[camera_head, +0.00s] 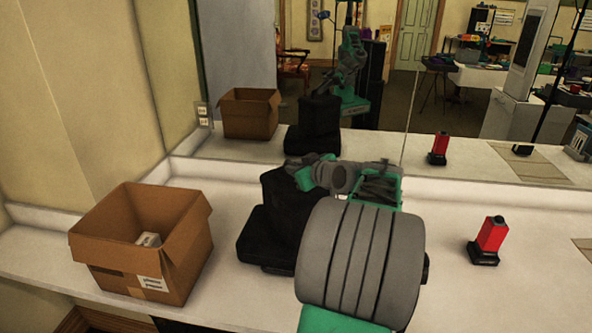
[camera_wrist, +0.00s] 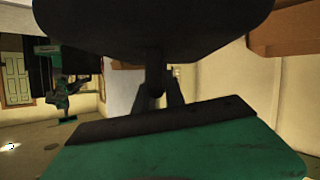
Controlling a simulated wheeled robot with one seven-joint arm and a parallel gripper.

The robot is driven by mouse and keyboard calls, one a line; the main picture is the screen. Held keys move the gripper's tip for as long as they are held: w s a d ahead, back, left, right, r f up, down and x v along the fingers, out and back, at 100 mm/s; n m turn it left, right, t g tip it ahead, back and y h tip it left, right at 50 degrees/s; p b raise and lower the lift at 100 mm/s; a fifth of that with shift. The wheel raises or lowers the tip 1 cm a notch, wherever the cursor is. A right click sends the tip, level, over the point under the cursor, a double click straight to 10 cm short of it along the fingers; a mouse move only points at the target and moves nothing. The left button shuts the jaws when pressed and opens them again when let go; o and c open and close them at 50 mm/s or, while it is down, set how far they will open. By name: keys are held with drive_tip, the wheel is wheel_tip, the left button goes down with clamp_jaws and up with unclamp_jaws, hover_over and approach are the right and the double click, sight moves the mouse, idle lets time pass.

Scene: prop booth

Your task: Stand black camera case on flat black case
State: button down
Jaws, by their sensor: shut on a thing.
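The black camera case (camera_head: 283,205) is upright over the flat black case (camera_head: 257,242), which lies on the white counter. I cannot tell whether the two touch or a small gap remains. My gripper (camera_head: 302,178) is shut on the upper part of the camera case. My arm hides the right side of both cases in the head view. In the wrist view the dark underside of a thing, likely the camera case (camera_wrist: 150,28), fills the top, with my gripper (camera_wrist: 157,85) below it.
An open cardboard box (camera_head: 150,245) with a small pale item inside stands to the left on the counter (camera_head: 455,290). A red and black object (camera_head: 489,238) stands to the right. A mirror (camera_head: 400,90) behind reflects the cases and my arm. The counter's front right is clear.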

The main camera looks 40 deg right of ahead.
drive_tip(key=shift+f, duration=0.35)
drive_tip(key=shift+f, duration=0.15)
drive_tip(key=c, duration=1.4)
unclamp_jaws()
